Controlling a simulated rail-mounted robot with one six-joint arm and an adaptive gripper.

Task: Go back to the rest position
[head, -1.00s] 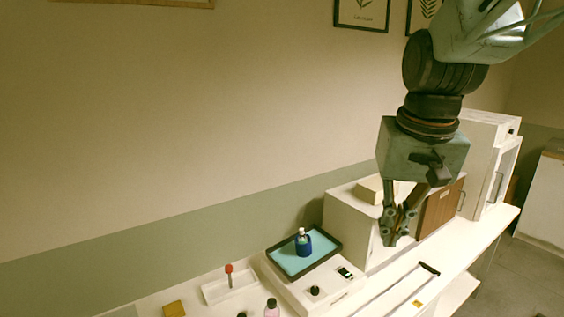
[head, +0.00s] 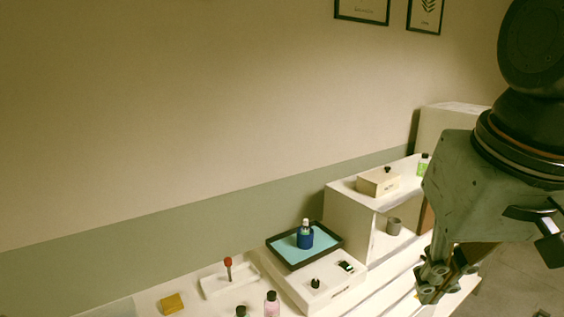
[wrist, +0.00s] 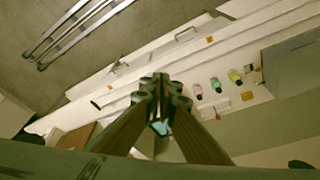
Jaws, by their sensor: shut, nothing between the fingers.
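My gripper (head: 442,280) hangs in the air at the right of the head view, pointing down, in front of the bench. Its fingers are together with nothing between them. In the wrist view my gripper (wrist: 161,82) shows from behind, with the bench far below. It hides part of the bench there. A blue bottle (head: 305,238) stands upright on the teal dark-rimmed tray (head: 276,247), well left of my gripper.
The tray rests on a white device (head: 335,288). A white cabinet (head: 345,222) carries a cream box (head: 378,182) and a green bottle (head: 423,165); a grey cup (head: 393,226) stands inside.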

